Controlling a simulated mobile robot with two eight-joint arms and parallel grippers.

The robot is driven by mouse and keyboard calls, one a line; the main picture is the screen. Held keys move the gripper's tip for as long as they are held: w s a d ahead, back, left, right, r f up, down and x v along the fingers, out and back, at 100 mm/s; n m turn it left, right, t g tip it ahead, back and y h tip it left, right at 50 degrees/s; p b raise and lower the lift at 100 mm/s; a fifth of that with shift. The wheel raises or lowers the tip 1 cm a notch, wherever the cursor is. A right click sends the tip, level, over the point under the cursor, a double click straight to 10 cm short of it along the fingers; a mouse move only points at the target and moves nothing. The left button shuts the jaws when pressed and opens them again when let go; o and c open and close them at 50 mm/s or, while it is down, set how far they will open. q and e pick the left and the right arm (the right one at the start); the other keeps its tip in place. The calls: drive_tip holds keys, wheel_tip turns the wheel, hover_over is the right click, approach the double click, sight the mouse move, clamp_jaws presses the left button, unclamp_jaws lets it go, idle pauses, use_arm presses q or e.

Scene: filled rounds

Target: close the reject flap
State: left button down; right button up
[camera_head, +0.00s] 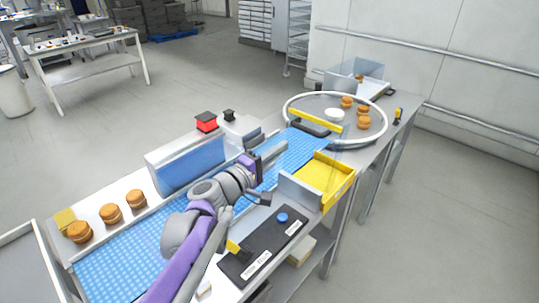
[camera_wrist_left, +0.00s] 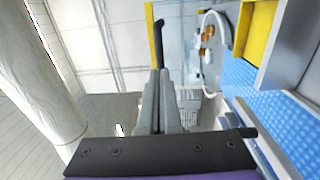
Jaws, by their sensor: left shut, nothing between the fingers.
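The reject flap (camera_head: 316,121) looks like a clear panel with a yellow top edge, standing at an angle near the far end of the blue belt. In the left wrist view its yellow edge (camera_wrist_left: 150,38) shows, with a dark bar (camera_wrist_left: 158,40) beside it. My left gripper (camera_head: 274,152) is over the belt, on the near side of the flap. Its fingers (camera_wrist_left: 160,74) are together and empty, pointing toward the flap. They appear apart from it; the exact gap is unclear. My right gripper is out of view.
A yellow chute (camera_head: 328,180) adjoins the belt (camera_head: 120,262) on the right. A round table (camera_head: 330,100) with several filled rounds lies beyond. A grey guard (camera_head: 190,165) lines the belt's left side.

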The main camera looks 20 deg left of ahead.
use_arm(q)
drive_tip(key=x, duration=0.7)
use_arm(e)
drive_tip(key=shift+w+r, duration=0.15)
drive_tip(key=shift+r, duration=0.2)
use_arm(q)
drive_tip(key=shift+w+d+r, duration=0.1)
drive_tip(key=shift+w, duration=0.1)
